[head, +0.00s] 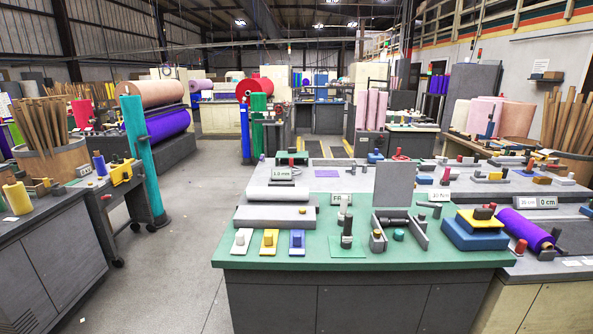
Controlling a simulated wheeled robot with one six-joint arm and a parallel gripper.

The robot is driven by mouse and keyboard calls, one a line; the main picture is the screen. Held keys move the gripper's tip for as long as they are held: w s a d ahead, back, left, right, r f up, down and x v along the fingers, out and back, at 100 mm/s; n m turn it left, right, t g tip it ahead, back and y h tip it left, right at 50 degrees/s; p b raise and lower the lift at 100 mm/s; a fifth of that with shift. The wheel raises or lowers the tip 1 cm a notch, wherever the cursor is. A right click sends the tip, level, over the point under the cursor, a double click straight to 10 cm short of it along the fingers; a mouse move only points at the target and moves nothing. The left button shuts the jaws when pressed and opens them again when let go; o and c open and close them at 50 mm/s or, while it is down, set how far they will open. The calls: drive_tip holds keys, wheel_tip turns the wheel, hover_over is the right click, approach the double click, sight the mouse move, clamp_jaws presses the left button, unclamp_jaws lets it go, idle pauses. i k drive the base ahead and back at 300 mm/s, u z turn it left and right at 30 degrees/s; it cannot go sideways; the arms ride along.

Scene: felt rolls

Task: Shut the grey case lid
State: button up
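A flat grey panel (393,184), which looks like the case lid, stands upright near the back edge of the green-topped bench. In front of it is a low grey case (417,235) with raised side walls, open at the top. A dark cylinder and small brass-coloured and green pieces show in or around it; which of them lie inside is hard to tell. How the panel joins the case is too small to make out. My gripper is not in view.
The green bench top (285,264) also holds a flat grey block (274,217), a dark upright post (347,232) left of the case and stacked blue and yellow blocks (474,236) to its right. A purple roll (525,229) lies farther right. Grey floor (195,225) is open at left.

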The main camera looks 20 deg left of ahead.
sight(394, 180)
drive_tip(key=u, duration=0.9)
drive_tip(key=i, duration=1.65)
